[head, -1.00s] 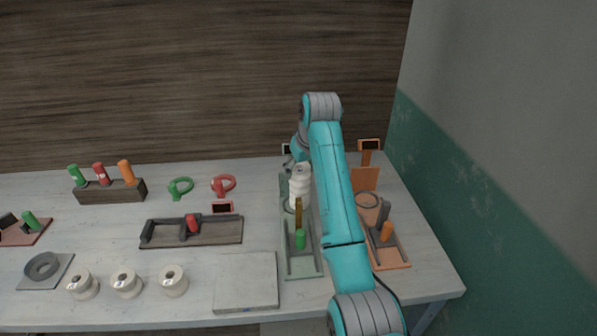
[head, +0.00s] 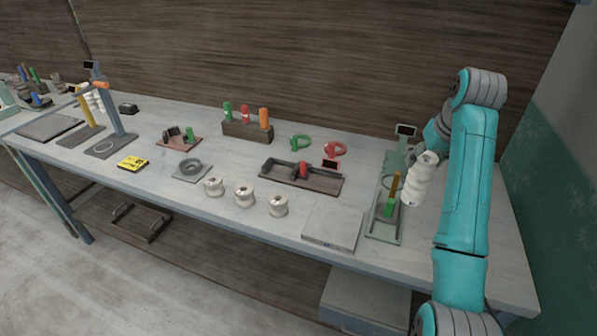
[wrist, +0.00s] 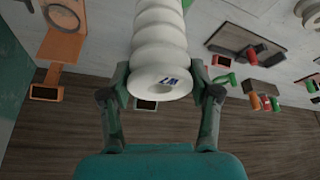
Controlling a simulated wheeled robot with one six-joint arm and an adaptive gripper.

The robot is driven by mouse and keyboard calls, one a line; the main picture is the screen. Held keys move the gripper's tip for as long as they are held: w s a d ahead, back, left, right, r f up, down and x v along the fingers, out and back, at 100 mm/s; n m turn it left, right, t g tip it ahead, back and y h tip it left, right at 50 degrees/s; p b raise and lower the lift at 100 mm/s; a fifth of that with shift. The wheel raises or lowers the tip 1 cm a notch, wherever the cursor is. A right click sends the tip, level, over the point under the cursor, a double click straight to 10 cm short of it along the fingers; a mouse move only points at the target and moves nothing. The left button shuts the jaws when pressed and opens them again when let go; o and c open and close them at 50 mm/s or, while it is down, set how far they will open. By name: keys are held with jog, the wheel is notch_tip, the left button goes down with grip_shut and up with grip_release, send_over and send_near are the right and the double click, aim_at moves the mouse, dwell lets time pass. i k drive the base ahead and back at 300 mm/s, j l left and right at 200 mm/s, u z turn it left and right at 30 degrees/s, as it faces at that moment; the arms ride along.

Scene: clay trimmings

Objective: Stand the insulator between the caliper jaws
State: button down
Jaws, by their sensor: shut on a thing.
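The insulator (head: 421,180) is a white ribbed cylinder, held in the air and tilted, over the right side of the green fixture. My gripper (wrist: 160,76) is shut on it, with one finger on each side near its marked end. In the wrist view the insulator (wrist: 160,40) runs out of the top of the picture. A dark caliper-like tray (head: 265,172) with upright blocks, a red knob (head: 303,168) and a small display (head: 330,163) lies mid-table. Nothing stands in its open bay. My gripper is well to its right.
The green fixture (head: 382,233) has a brass post and green knob. A pale square plate (head: 332,226) and several white spools (head: 244,195) line the front edge.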

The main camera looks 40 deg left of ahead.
aim_at(281, 172)
jog(key=i+j+u, duration=0.1)
jog(key=u, duration=0.4)
jog(key=i+j+u, duration=0.15)
jog(key=u, duration=0.3)
jog(key=i+j+u, duration=0.15)
jog(key=u, duration=0.35)
jog(key=i+u, duration=0.15)
jog(key=u, duration=0.35)
jog(key=i+u, duration=0.15)
jog(key=u, duration=0.35)
jog(key=i+j+u, duration=0.15)
jog(key=u, duration=0.35)
jog(key=i+u, duration=0.25)
jog(key=u, duration=0.2)
jog(key=i+u, duration=0.2)
jog(key=u, duration=0.3)
jog(key=i+l+u, duration=0.1)
jog(key=u, duration=0.4)
jog(key=i+z, duration=0.2)
jog(key=z, duration=0.75)
jog(key=j+z, duration=0.1)
jog(key=z, duration=0.4)
jog(key=j+z, duration=0.1)
jog(key=z, duration=0.9)
jog(key=j+z, duration=0.1)
jog(key=z, duration=0.4)
jog(key=k+z, duration=0.1)
jog(key=z, duration=1.35)
jog(key=k, duration=0.05)
